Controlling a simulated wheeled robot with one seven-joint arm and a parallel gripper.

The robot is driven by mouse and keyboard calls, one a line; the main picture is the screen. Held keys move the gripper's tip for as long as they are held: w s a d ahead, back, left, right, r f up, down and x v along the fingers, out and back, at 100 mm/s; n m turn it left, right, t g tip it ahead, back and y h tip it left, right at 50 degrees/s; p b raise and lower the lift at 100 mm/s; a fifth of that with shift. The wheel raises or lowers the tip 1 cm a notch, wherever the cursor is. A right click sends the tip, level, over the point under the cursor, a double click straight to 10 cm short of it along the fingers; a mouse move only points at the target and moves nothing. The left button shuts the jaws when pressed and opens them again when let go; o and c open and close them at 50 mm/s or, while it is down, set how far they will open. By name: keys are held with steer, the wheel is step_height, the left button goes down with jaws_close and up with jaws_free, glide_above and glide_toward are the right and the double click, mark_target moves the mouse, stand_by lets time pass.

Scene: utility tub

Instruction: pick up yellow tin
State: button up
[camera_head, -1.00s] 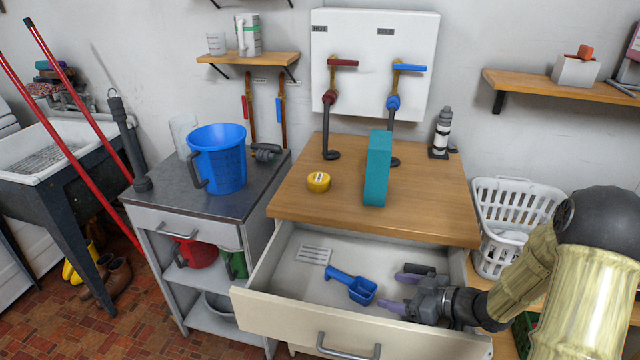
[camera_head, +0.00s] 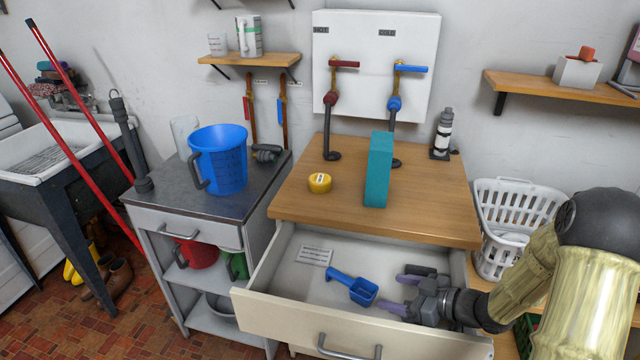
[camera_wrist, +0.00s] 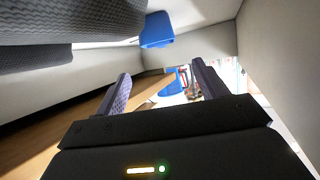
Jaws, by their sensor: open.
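The yellow tin (camera_head: 320,183) is small and round with a pale label on top. It sits on the wooden counter top in the head view, left of a teal block (camera_head: 378,170). My gripper (camera_head: 388,292) is open and empty, low inside the pulled-out drawer (camera_head: 300,315), to the right of and below the tin. The wrist view shows the two spread fingers (camera_wrist: 163,88) with nothing between them. The tin cannot be made out in the wrist view.
A blue scoop (camera_head: 355,287) lies in the drawer just left of my fingers; a blue piece (camera_wrist: 156,30) shows in the wrist view. The counter top (camera_head: 430,205) overhangs the drawer's back. A blue jug (camera_head: 218,160) stands on the left cabinet. A white basket (camera_head: 510,220) is at right.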

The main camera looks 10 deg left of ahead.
steer(key=d+r+m+t+h+p, duration=0.1)
steer(key=d+r+m+h+p, duration=0.3)
steer(key=r+p, duration=0.75)
steer(key=d+r+m+t+h+p, duration=0.15)
steer(key=d+r+h+p, duration=0.35)
steer(key=r+p, duration=0.6)
steer(key=s+r+m+g+h+p, duration=0.1)
steer(key=s+r+m+g+p, duration=0.1)
steer(key=s+r+p, duration=0.6)
steer(key=s+r+m+g+h+p, duration=0.2)
steer(key=s+r+m+p, duration=0.3)
steer(key=r, duration=0.9)
steer(key=s+g+p, duration=0.1)
steer(key=s+p, duration=0.2)
steer(key=p, duration=0.1)
steer(key=shift+g, duration=0.35)
steer(key=shift+m, duration=0.25)
steer(key=shift+c, duration=0.4)
